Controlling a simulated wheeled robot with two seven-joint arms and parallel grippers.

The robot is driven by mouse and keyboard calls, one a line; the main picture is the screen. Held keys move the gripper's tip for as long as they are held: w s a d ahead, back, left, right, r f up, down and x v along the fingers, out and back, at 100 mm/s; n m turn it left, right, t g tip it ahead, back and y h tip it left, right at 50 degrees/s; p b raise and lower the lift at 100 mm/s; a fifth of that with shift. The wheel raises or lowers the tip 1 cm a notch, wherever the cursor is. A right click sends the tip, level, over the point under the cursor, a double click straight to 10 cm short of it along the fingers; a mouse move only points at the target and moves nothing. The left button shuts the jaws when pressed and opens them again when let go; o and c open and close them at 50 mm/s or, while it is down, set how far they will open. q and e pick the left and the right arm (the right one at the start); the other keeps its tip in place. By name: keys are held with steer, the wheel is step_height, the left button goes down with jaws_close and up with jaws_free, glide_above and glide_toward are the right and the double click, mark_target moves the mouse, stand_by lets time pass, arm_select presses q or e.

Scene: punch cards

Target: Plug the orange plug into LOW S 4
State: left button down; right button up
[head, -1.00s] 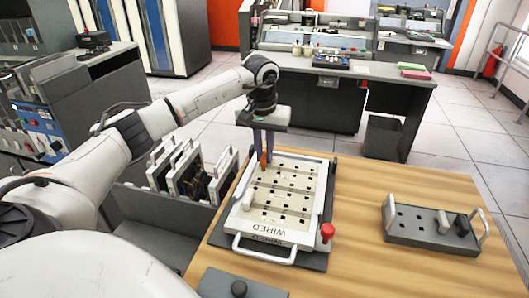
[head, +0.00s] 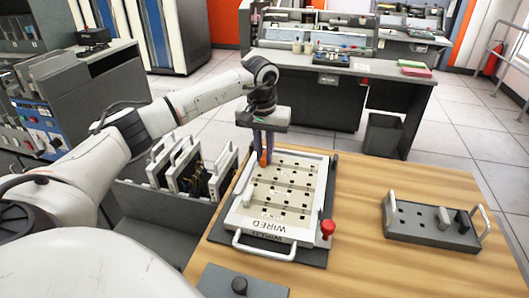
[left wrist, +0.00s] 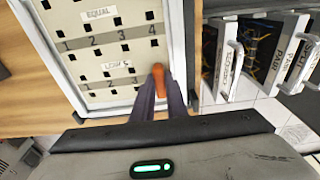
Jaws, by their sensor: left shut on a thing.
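My left gripper (head: 264,158) is shut on the orange plug (head: 263,158), over the far left part of the white panel marked WIRED (head: 243,222). In the left wrist view the orange plug (left wrist: 158,78) stands between the fingers, beside the panel's edge (left wrist: 180,50) and near column 4 of the LOW S rows (left wrist: 117,66). Its tip covers part of the panel there, so I cannot tell whether it touches a hole. The EQUAL rows (left wrist: 98,14) lie farther up in that view. My right gripper is not in view.
A red knob (head: 327,228) is at the panel's right corner. Several framed panels (head: 190,170) stand in a rack at left. Bare wood lies between panel and tray.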

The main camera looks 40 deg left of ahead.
mark_target(265, 158)
arm_select(q)
steer(key=shift+f, duration=0.1)
steer(key=c, duration=1.7)
jaws_free()
steer(key=shift+a, duration=0.2)
steer(key=r, duration=0.6)
steer(key=d+r, duration=0.1)
steer(key=r, duration=0.2)
steer(key=shift+s, duration=0.35)
steer(key=shift+s+d+r, duration=0.1)
steer(key=shift+d+r, duration=0.05)
steer(key=shift+r, duration=0.45)
